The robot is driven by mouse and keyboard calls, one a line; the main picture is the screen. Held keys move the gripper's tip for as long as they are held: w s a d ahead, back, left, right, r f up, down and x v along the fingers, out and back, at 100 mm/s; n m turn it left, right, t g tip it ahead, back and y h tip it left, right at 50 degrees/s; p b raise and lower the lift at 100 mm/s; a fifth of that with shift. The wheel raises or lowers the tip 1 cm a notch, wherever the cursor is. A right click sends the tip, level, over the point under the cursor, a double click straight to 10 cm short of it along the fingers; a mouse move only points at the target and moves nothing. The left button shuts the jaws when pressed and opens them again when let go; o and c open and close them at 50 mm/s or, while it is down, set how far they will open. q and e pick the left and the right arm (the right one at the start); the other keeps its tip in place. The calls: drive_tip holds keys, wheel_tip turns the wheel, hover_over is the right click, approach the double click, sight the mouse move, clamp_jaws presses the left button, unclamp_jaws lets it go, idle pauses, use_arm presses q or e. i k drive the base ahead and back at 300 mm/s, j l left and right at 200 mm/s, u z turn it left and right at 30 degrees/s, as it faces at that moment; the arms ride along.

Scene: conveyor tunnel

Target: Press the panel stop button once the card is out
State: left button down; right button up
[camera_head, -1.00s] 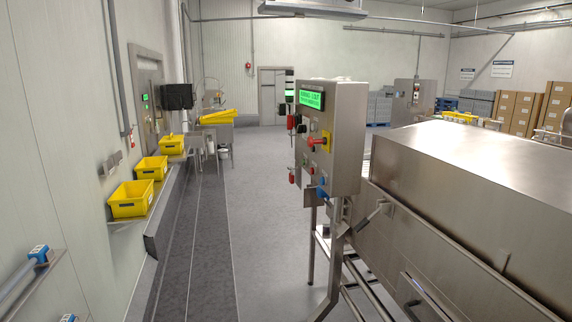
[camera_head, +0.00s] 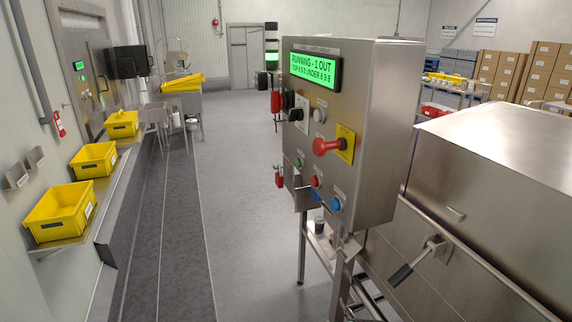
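The control panel (camera_head: 385,130) is a steel box on legs at the right of the head view. Its green screen (camera_head: 312,68) reads "RUNNING - 1 OUT" with a second line that looks like "TOP 698 UNDER 698". A large red knob (camera_head: 327,146) sits on a yellow plate. Below it are a green button (camera_head: 298,162), a small red button (camera_head: 315,181) and blue buttons (camera_head: 336,203). The button labels are too small to read. I cannot make out any card. Neither of my grippers is in view.
The steel tunnel housing (camera_head: 500,160) with a lever handle (camera_head: 412,265) stands right of the panel. Yellow crates (camera_head: 94,160) line a ledge along the left wall. The grey floor (camera_head: 240,190) between is clear. Stacked cartons (camera_head: 545,70) stand at the back right.

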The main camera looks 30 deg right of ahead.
sight(313, 181)
drive_tip(key=i+l+u, duration=0.25)
drive_tip(key=i+l, duration=0.6)
drive_tip(key=l, duration=0.15)
